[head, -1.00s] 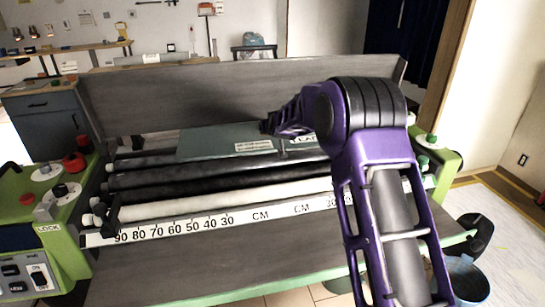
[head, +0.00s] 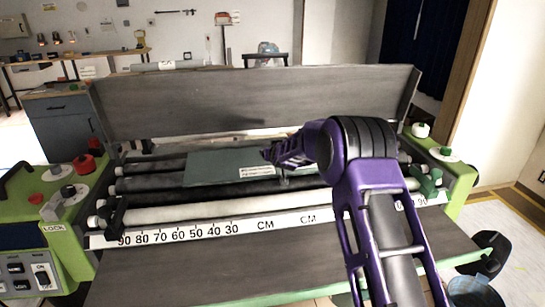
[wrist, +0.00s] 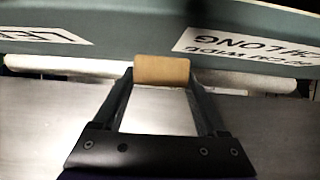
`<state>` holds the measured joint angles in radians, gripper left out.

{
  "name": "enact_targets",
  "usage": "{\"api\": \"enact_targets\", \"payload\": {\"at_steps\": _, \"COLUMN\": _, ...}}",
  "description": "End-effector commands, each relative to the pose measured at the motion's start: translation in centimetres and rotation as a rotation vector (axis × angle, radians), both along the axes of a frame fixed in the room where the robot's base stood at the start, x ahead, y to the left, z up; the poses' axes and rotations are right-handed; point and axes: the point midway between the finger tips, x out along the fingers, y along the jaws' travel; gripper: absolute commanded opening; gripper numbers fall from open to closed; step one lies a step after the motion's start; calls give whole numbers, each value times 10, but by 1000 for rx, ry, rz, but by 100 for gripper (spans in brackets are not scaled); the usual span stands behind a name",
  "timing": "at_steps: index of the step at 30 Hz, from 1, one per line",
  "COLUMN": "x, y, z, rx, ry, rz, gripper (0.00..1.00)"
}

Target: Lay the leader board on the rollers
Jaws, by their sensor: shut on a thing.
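The leader board (head: 213,168) is a flat grey-green panel with white printed labels. In the head view it appears over the dark rollers (head: 150,185), behind the white roller (head: 190,212). I cannot tell whether it touches them. Its right part is hidden by my arm. In the wrist view the board (wrist: 135,28) crosses the top with its labels upside down. My gripper (wrist: 162,70) is shut on a small tan block at the board's near edge, probably its grip.
A scale strip (head: 190,233) runs in front of the rollers, above a bare grey shelf (head: 220,270). A tall grey panel (head: 250,100) stands behind. Green end housings with knobs flank the rollers on the left (head: 65,205) and right (head: 455,175). A bucket (head: 470,290) stands at lower right.

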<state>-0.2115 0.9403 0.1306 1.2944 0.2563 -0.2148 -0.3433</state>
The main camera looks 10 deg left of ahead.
Motion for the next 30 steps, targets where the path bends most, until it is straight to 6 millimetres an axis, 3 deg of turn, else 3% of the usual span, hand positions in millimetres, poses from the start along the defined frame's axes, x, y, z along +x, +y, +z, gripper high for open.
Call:
{"api": "enact_targets", "payload": {"at_steps": 3, "x": 0, "y": 0, "z": -13, "rx": 1, "ry": -2, "rz": 0, "gripper": 3}}
{"api": "enact_targets", "payload": {"at_steps": 14, "x": 0, "y": 0, "z": -18, "rx": 1, "ry": -3, "rz": 0, "gripper": 3}}
{"api": "enact_targets", "payload": {"at_steps": 15, "x": 0, "y": 0, "z": -16, "rx": 0, "ry": -1, "rz": 0, "gripper": 82}}
{"api": "enact_targets", "payload": {"at_steps": 18, "x": 0, "y": 0, "z": -16, "rx": 0, "ry": 0, "rz": 0, "gripper": 100}}
{"api": "enact_targets", "payload": {"at_steps": 30, "x": -4, "y": -1, "z": -11, "rx": 0, "ry": 0, "rz": 0, "gripper": 100}}
